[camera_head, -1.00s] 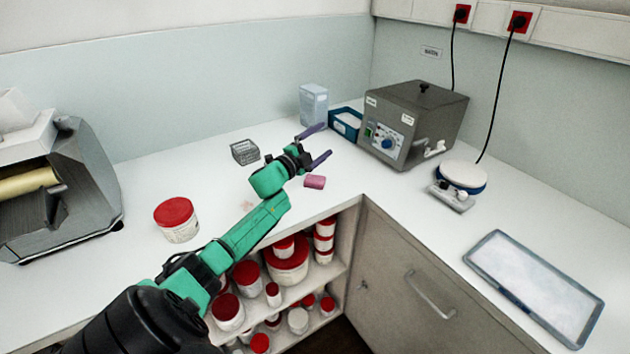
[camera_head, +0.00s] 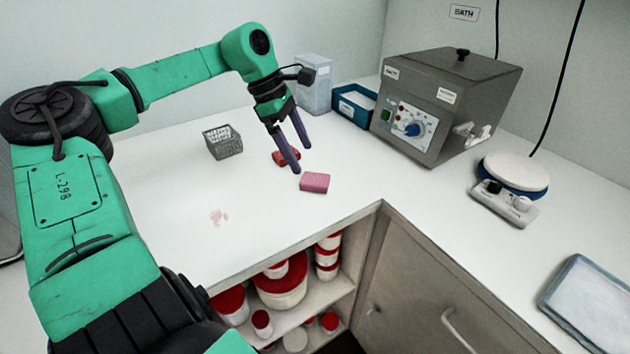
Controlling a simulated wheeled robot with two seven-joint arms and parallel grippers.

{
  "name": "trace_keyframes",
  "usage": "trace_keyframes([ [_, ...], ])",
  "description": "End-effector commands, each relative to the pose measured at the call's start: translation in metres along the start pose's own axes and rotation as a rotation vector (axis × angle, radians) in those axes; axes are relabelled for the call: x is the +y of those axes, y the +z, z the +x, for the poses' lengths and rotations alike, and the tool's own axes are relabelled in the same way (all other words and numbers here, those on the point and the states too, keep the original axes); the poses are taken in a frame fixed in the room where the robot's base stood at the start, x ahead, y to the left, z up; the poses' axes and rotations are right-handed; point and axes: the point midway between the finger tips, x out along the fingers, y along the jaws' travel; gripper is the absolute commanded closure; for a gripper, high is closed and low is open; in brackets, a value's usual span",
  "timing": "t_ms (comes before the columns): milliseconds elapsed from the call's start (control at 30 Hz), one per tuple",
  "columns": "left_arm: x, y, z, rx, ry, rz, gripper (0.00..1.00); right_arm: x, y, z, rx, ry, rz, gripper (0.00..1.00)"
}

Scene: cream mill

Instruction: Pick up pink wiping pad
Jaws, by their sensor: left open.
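The pink wiping pad (camera_head: 314,183) lies flat on the white counter, near the counter's front inner corner. My left gripper (camera_head: 303,160) is open and empty, with its two purple fingers pointing down. In the picture its fingertips are just above and to the left of the pad, apart from it. A small red object (camera_head: 283,158) lies on the counter behind the fingers and is partly hidden by them. My right gripper is not in view.
A grey wire basket (camera_head: 224,143) stands left of the gripper. A pale box (camera_head: 314,88), blue tray (camera_head: 354,105) and grey water bath (camera_head: 445,105) stand behind and right. A pinkish smear (camera_head: 218,217) marks the counter. Open shelves with red-lidded tubs (camera_head: 281,287) lie below the front edge.

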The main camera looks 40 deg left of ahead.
Motion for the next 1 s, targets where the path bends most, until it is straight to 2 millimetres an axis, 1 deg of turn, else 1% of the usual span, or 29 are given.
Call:
trace_keyframes([
  [33, 0.0, 0.0, 0.009, 0.0, -0.004, 0.0, 0.03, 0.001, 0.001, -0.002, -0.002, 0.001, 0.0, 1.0],
  [100, 0.0, 0.0, 0.018, 0.0, -0.002, -0.001, 0.03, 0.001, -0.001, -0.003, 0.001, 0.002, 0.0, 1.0],
  [167, 0.0, 0.0, 0.025, 0.0, -0.002, -0.001, 0.03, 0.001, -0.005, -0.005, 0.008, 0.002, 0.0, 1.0],
  [300, 0.002, 0.001, 0.049, 0.001, -0.004, -0.003, 0.03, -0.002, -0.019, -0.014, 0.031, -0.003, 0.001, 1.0],
  [400, 0.002, 0.001, 0.068, -0.001, -0.003, -0.003, 0.03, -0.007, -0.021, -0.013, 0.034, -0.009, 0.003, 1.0],
  [500, 0.003, 0.001, 0.074, -0.002, 0.001, -0.002, 0.03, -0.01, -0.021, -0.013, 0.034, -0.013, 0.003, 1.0],
  [633, 0.003, 0.001, 0.074, -0.003, 0.002, -0.002, 0.03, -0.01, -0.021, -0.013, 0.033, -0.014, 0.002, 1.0],
  [667, 0.003, 0.001, 0.074, -0.003, 0.002, -0.002, 0.06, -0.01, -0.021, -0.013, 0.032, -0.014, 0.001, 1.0],
  [700, 0.003, 0.001, 0.074, -0.003, 0.002, -0.002, 0.22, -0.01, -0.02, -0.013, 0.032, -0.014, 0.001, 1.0],
  [767, 0.003, 0.001, 0.073, -0.003, 0.002, -0.002, 0.45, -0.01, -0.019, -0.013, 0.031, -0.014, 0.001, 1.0],
  [800, 0.003, 0.001, 0.073, -0.003, 0.002, -0.002, 0.6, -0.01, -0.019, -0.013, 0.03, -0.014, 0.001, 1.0],
  [867, 0.003, 0.001, 0.073, -0.003, 0.002, -0.002, 0.83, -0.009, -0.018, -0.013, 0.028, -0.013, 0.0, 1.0],
  [900, 0.003, 0.001, 0.073, -0.003, 0.002, -0.002, 0.91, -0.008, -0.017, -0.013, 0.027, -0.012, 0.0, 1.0],
  [933, 0.003, 0.001, 0.073, -0.003, 0.002, -0.002, 0.91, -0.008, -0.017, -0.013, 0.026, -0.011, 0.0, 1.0],
  [967, 0.003, 0.001, 0.073, -0.003, 0.002, -0.002, 0.99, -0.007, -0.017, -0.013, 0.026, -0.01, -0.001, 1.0],
  [1000, 0.003, 0.001, 0.073, -0.003, 0.002, -0.002, 0.99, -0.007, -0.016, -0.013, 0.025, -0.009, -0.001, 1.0],
])
